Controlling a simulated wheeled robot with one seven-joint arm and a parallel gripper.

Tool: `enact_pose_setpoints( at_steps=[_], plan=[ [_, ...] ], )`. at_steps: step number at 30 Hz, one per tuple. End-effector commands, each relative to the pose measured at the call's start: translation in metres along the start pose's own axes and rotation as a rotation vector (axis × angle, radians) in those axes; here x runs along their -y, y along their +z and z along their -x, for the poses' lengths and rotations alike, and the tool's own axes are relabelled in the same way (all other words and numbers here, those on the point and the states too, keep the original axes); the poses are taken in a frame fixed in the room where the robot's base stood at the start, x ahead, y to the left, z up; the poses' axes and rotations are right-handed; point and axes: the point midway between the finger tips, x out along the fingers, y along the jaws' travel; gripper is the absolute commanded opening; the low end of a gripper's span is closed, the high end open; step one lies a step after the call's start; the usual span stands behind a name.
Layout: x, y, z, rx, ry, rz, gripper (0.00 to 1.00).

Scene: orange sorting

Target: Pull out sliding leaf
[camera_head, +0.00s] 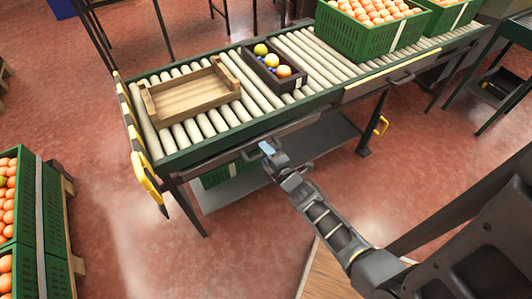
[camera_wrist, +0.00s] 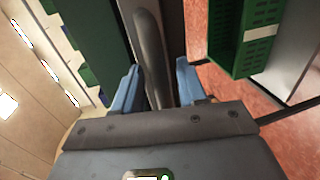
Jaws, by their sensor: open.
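My gripper (camera_head: 266,148) is at the front side of the green roller conveyor table, just below its edge. In the wrist view, its two blue fingers (camera_wrist: 157,78) stand apart, one on each side of a dark rounded handle bar (camera_wrist: 151,45). The bar lies between the fingers; I cannot tell whether either finger touches it. The dark front of what seems to be the sliding leaf (camera_head: 300,124) sits flush under the rollers.
On the rollers stand a wooden tray (camera_head: 148,103), a dark box (camera_head: 262,70) with several fruits and a green crate (camera_head: 345,42) of oranges. Another handle (camera_head: 401,80) is on the right. A green crate (camera_wrist: 247,40) sits below. Floor in front is mostly clear.

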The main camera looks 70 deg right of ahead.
Motion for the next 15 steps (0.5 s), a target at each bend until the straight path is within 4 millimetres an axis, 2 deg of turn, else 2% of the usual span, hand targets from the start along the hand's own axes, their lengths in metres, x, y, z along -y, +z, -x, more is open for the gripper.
enact_pose_setpoints(
  at_steps=[8,15],
  plan=[
    [0.0003,-0.0002,-0.0017,0.0,-0.001,0.0,0.41],
    [0.0002,-0.0003,-0.0016,0.0,0.0,-0.001,0.2]
  ],
)
